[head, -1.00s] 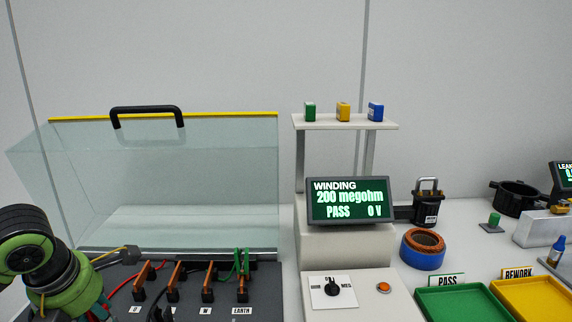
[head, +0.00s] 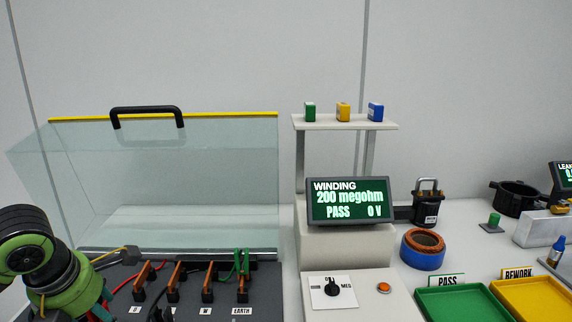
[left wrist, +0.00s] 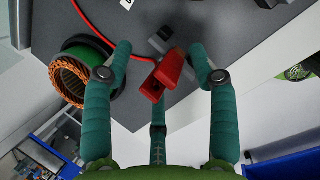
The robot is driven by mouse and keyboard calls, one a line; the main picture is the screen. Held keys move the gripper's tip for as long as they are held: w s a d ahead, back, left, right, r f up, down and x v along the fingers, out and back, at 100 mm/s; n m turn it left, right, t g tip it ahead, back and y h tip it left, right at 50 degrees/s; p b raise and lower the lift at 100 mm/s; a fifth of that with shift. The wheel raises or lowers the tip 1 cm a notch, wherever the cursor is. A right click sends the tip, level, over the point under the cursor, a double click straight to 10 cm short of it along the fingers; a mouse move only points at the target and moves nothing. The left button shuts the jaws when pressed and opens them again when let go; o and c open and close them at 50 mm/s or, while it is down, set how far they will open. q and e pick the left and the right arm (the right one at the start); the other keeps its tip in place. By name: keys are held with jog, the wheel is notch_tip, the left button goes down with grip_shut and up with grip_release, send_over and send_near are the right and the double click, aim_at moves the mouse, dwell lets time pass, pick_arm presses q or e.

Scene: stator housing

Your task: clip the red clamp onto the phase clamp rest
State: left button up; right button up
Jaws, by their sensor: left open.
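The red clamp (left wrist: 168,76) shows in the left wrist view, with a red lead running from it towards the upper left. My left gripper (left wrist: 160,50) is open, with its teal fingers on either side of the clamp and visible gaps between them. The clamp sits tilted at a small grey block (left wrist: 158,43) on the dark grey deck; I cannot tell whether this block is the phase clamp rest or whether the clamp is clipped on. In the head view my left arm is at the lower left and the red clamp cannot be made out. My right gripper is not in view.
A stator with copper windings and a green ring (left wrist: 72,75) lies left of the left fingers. The clear cover (head: 165,180) stands behind the deck's orange-handled posts (head: 176,275). The tester screen (head: 348,201) reads WINDING 200 megohm PASS 0 V. A green tray (head: 465,303) lies right.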

pick_arm(q)
jog(key=shift+r, duration=0.15)
jog(key=shift+p+v, duration=1.35)
jog(key=shift+v, duration=0.8)
